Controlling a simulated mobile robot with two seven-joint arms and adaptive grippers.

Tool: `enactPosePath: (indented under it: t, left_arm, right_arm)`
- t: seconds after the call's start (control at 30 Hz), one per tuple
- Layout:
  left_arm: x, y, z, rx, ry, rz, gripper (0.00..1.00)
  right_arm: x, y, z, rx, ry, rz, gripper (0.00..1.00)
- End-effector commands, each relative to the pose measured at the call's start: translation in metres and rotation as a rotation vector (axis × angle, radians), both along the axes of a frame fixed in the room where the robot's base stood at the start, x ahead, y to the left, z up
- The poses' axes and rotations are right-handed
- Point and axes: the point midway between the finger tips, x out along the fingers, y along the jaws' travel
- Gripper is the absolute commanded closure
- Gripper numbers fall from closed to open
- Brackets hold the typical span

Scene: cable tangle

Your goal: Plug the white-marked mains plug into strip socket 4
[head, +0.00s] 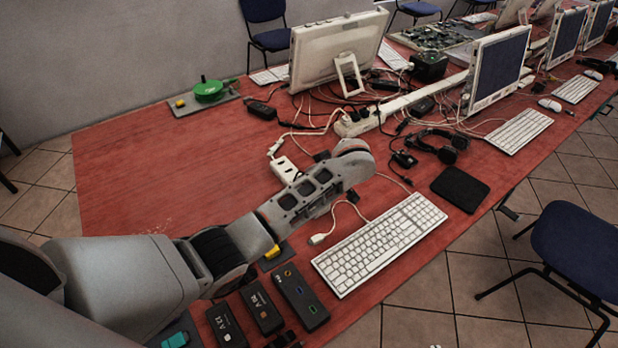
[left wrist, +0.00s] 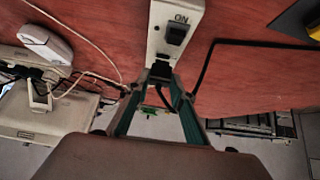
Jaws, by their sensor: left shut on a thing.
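My left gripper (left wrist: 158,82) is shut on a dark plug-like piece (left wrist: 160,72) at the end of a pale strip with an ON switch (left wrist: 175,34). Whether this piece sits in the strip or only against it, I cannot tell. No white mark shows on it. In the head view my left arm reaches over the table and its wrist hides the fingers. A white socket block (head: 284,168) lies just left of the wrist. A longer white strip with dark plugs (head: 362,121) lies behind it. Socket numbers are not readable. My right gripper is not in view.
A keyboard (head: 380,242) and black pad (head: 460,188) lie to the right. A headset (head: 440,145), tangled cables and monitors (head: 335,50) crowd the back. Dark boxes (head: 262,308) are in front. The table's left part is clear, with a green reel (head: 208,90) at its far edge.

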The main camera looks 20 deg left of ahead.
Motion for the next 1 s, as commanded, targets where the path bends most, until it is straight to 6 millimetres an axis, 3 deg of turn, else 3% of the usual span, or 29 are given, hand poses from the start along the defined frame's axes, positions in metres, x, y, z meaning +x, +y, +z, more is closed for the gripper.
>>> enactPosePath:
  t: [1.0]
  left_arm:
    - [0.0001, 0.0002, -0.0097, 0.000, 0.001, 0.001, 1.00]
  right_arm:
    - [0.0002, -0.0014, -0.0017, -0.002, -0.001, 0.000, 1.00]
